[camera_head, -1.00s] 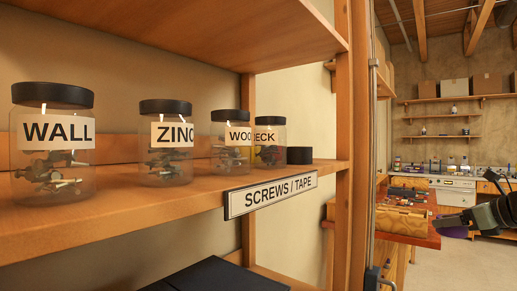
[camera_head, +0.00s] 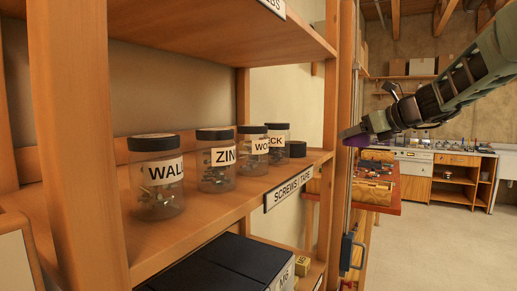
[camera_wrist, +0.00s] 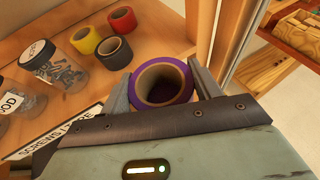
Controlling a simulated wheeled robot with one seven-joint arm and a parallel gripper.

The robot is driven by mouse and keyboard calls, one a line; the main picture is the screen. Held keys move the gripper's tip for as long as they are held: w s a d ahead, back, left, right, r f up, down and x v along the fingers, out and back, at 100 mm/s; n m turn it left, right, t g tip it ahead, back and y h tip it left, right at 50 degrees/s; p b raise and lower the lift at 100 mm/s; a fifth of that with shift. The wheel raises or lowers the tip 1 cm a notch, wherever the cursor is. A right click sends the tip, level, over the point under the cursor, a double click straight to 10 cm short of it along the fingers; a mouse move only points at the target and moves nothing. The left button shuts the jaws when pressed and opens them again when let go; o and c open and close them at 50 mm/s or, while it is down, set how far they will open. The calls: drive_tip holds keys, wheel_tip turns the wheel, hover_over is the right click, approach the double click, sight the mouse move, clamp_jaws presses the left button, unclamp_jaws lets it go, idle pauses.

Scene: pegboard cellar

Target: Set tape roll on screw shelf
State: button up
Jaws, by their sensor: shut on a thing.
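The purple tape roll (camera_wrist: 188,86) is held between the two fingers of my gripper (camera_wrist: 160,88) in the wrist view. Its open hole faces the camera. In the head view, my gripper (camera_head: 368,131) and the purple roll (camera_head: 350,135) are at the right of the shelf post, at about the height of the jars. The screw shelf (camera_head: 112,232) carries a "SCREWS / TAPE" label (camera_head: 289,187) on its front edge. In the wrist view, the shelf's bare wood (camera_wrist: 158,35) lies beyond the held roll. Whether the roll touches the shelf is unclear.
Several screw jars (camera_head: 157,188) line the shelf. Yellow (camera_wrist: 85,40), red (camera_wrist: 122,19) and black (camera_wrist: 114,49) tape rolls stand beyond them, with bare wood beside. A wooden upright (camera_head: 331,120) bounds the shelf's right end. A workbench (camera_head: 385,207) stands behind.

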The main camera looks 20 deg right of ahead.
drive_tip(key=w+a+p, duration=0.1)
drive_tip(key=w+p, duration=0.1)
drive_tip(key=w, duration=0.3)
drive_tip(key=w+a+p, duration=0.2)
drive_tip(key=w+p, duration=0.1)
drive_tip(key=w, duration=0.3)
drive_tip(key=w+a+p, duration=0.1)
drive_tip(key=w+p, duration=0.1)
drive_tip(key=w, duration=0.3)
drive_tip(key=shift+w+a+r, duration=0.1)
drive_tip(key=shift+w+a, duration=0.2)
drive_tip(key=shift+w, duration=0.1)
drive_tip(key=f, duration=0.3)
drive_tip(key=shift+w+f, duration=0.2)
drive_tip(key=shift+w, duration=0.05)
drive_tip(key=shift+f, duration=0.15)
drive_tip(key=shift+f, duration=0.15)
drive_tip(key=o, duration=0.7)
drive_tip(key=shift+o, duration=0.2)
